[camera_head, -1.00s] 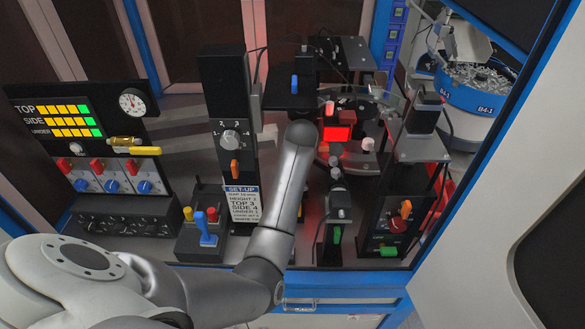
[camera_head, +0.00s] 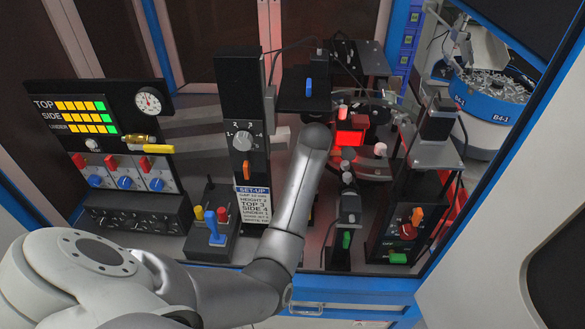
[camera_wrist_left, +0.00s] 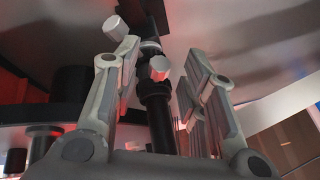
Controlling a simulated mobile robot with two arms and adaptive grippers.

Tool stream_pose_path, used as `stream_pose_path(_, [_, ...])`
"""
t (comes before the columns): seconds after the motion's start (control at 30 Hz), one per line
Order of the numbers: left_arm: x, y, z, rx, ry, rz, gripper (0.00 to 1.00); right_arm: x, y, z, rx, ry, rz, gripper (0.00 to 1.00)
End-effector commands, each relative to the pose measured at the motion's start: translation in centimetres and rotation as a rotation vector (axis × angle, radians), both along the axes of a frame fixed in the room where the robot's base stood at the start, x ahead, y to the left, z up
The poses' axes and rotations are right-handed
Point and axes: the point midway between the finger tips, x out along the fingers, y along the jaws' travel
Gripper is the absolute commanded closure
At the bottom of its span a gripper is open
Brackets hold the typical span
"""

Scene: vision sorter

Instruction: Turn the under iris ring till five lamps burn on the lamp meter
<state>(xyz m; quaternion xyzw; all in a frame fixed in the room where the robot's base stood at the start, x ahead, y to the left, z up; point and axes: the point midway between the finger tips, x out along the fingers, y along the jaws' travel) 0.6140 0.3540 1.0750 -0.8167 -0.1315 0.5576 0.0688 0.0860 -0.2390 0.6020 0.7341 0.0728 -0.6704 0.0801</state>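The lamp meter (camera_head: 85,118) stands at the left in the head view. Its UNDER row (camera_head: 88,129) shows several yellow lamps and a green one at the right end. My left arm reaches to the station right of centre, and its gripper is hidden there behind the arm. In the left wrist view my left gripper (camera_wrist_left: 161,50) is open, with a finger on each side of a black lens column (camera_wrist_left: 158,118). A silver knob (camera_wrist_left: 160,68) on the column shows between the fingers. I cannot tell for certain which band is the under iris ring. My right gripper is not in view.
A black post with a numbered dial (camera_head: 243,140) and a set-up card (camera_head: 262,203) stands left of my arm. A joystick box (camera_head: 213,235) is in front of it. A black column with an orange knob (camera_head: 417,215) stands at the right.

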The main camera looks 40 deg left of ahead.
Motion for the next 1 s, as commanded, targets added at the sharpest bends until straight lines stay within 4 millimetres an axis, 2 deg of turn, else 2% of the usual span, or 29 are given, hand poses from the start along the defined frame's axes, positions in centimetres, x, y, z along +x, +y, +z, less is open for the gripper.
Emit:
stream_pose_path(0.27, [-0.3, 1.3, 0.0, 0.001, -0.001, -0.215, 0.61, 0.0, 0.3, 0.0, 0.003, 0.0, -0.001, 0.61])
stream_pose_path(0.3, [-0.4, 1.0, 0.3, 0.003, -0.007, -0.219, 0.61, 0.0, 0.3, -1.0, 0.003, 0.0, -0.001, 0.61])
stream_pose_path(0.43, [-1.4, 0.4, 2.4, 0.004, -0.008, -0.216, 0.61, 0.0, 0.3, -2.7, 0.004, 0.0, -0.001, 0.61])
stream_pose_path(1.0, [-11.3, -4.8, 2.4, 0.0, -0.002, -0.215, 0.61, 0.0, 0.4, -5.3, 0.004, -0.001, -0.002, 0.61])
